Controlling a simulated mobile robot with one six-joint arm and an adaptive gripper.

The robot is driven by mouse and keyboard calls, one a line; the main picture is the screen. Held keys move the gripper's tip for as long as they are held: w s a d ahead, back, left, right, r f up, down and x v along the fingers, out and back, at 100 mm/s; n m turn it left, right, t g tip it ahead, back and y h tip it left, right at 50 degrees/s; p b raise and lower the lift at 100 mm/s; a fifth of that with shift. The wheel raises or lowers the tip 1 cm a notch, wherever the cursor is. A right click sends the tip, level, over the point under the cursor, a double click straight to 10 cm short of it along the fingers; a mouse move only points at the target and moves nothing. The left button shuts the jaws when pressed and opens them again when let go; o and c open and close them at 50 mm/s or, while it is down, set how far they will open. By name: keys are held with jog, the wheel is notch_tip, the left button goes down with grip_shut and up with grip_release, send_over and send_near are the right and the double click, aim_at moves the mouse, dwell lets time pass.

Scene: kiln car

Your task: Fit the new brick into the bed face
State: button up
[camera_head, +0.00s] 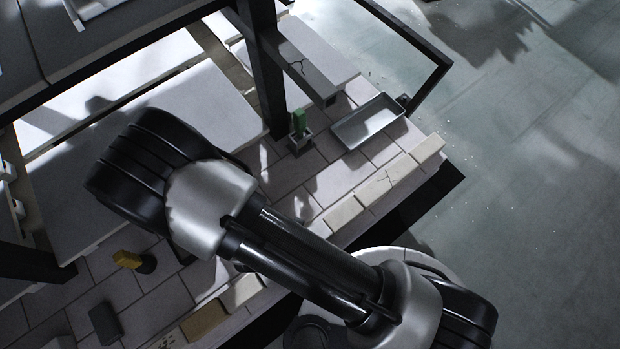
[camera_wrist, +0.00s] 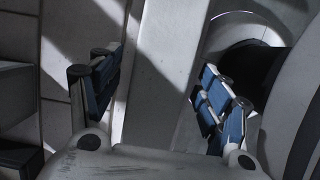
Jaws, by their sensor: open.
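My gripper (camera_wrist: 157,80) is open in the wrist view, its two blue-padded fingers spread apart. A long pale piece (camera_wrist: 165,65) runs between and beyond the fingers; I cannot tell whether it is the new brick or whether the fingers touch it. In the head view my arm hides the gripper. The bed face is a row of pale bricks along the car's front edge. One brick (camera_head: 378,187) in it is cracked. A tan brick (camera_head: 205,321) lies in the lower part of the row. My arm hides the middle of the row. I cannot tell which brick is new.
A grey metal tray (camera_head: 368,122) and a small holder with a green item (camera_head: 299,122) stand on the deck. A yellow-handled item (camera_head: 128,260) and a dark block (camera_head: 105,323) lie lower left. Floor at right is clear.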

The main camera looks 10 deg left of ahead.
dwell(0.5)
jog(key=shift+p+v, duration=3.3)
jog(key=shift+v, duration=0.7)
